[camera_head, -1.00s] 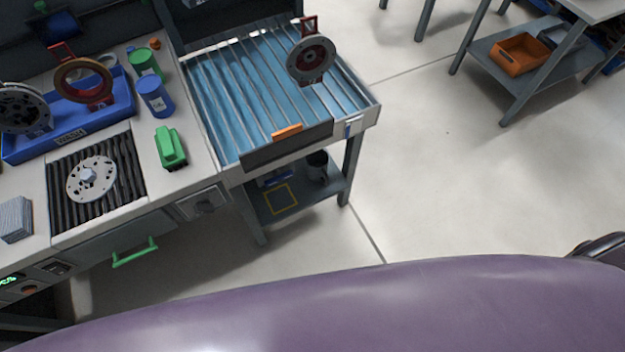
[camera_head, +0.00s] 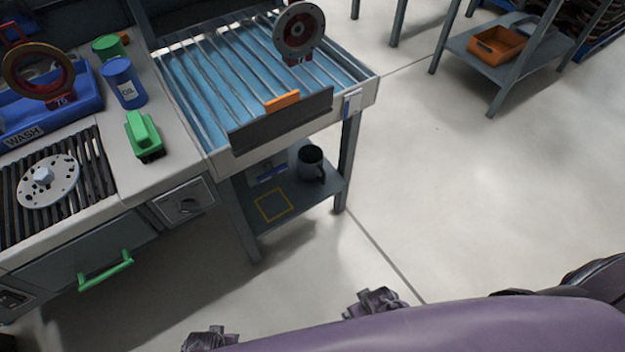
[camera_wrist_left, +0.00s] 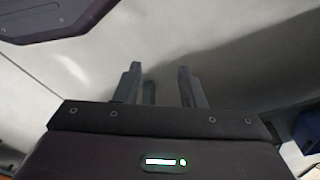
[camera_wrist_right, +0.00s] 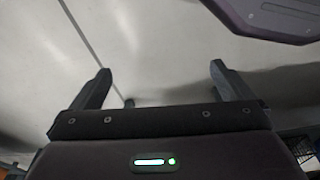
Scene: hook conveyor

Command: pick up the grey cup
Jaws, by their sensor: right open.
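The grey cup (camera_head: 311,162) is dark, with its handle on the right. It stands upright on the lower shelf (camera_head: 262,225) under the roller conveyor in the head view, near the right rear leg. My left gripper (camera_wrist_left: 162,82) shows in the left wrist view with its fingers partly apart and nothing between them. My right gripper (camera_wrist_right: 160,80) shows in the right wrist view with its fingers wide apart and empty. Both wrist views show pale floor beyond the fingers. The cup is not seen in either wrist view, and no fingers show clearly in the head view.
The conveyor (camera_head: 215,90) stands above the shelf, with legs on both sides. A yellow outlined square (camera_head: 272,205) marks the shelf near the cup. A bench with a green handle (camera_head: 106,270) adjoins on the left. Floor at right is clear up to a rack with an orange bin (camera_head: 497,45).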

